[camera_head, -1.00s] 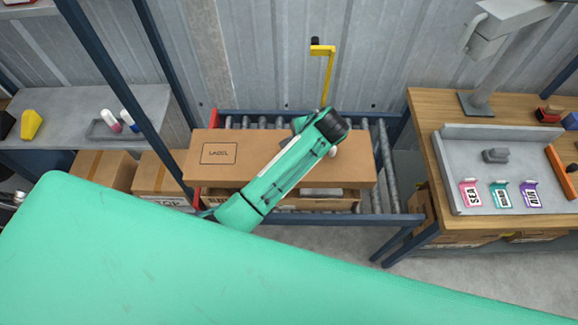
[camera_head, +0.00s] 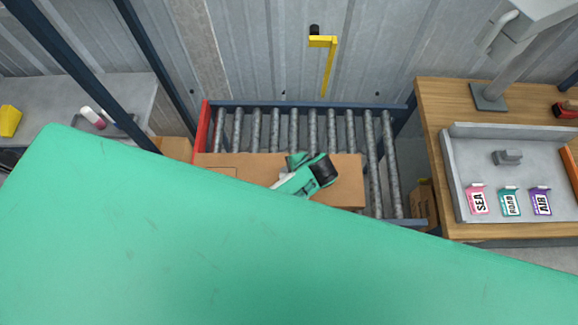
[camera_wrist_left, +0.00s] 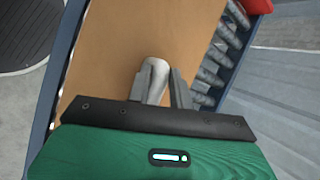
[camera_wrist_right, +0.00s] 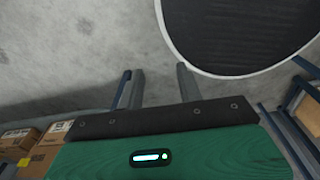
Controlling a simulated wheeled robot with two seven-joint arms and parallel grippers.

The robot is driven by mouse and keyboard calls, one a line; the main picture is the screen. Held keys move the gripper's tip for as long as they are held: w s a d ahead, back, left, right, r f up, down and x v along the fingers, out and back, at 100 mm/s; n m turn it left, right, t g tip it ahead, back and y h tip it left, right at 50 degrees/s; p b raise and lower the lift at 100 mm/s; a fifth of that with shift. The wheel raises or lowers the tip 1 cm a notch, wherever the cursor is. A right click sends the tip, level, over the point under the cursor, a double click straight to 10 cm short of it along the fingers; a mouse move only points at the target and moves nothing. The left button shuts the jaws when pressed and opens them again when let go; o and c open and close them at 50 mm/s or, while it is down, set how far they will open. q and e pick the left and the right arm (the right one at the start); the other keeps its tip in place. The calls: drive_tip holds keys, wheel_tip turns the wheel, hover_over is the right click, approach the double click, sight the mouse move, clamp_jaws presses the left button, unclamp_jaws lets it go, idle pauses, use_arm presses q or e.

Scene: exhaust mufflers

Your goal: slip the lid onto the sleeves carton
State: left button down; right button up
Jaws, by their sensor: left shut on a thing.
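The brown cardboard lid (camera_head: 345,180) lies over the roller conveyor in the head view, its near side hidden by my green arm. Its flat brown top also fills the left wrist view (camera_wrist_left: 125,35). My left gripper (camera_head: 308,176) is over the lid, pointing down. In the left wrist view its fingers (camera_wrist_left: 160,76) are closed around a pale rounded knob-like part on the lid. The sleeves carton is hidden in the head view, so I cannot tell how the lid sits on it. My right gripper (camera_wrist_right: 157,84) is open and empty, away from the conveyor.
Bare rollers (camera_head: 292,130) show behind and right of the lid, with a red end plate (camera_head: 203,125) at left. A yellow post (camera_head: 328,65) stands behind. A wooden bench (camera_head: 432,130) at right holds a grey tray (camera_head: 455,165) with SEA, ROAD and AIR cartons.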

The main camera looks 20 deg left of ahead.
use_arm(q)
drive_tip(key=shift+s+r, duration=0.2)
drive_tip(key=shift+s, duration=0.05)
drive_tip(key=c, duration=1.7)
unclamp_jaws()
drive_tip(key=shift+s, duration=0.3)
drive_tip(key=o, duration=0.4)
drive_tip(key=shift+w, duration=0.25)
drive_tip(key=shift+o, duration=0.2)
drive_tip(key=b+v, duration=0.1)
drive_tip(key=v, duration=0.1)
drive_tip(key=shift+s+d+r, duration=0.15)
drive_tip(key=shift+d+r, duration=0.1)
drive_tip(key=shift+d, duration=0.05)
drive_tip(key=b+v, duration=0.3)
drive_tip(key=v, duration=0.6)
drive_tip(key=shift+r, duration=0.3)
use_arm(e)
wheel_tip(320, 180, down, 4)
drive_tip(key=shift+w+r, duration=0.1)
drive_tip(key=shift+w, duration=0.05)
drive_tip(key=shift+a, duration=0.25)
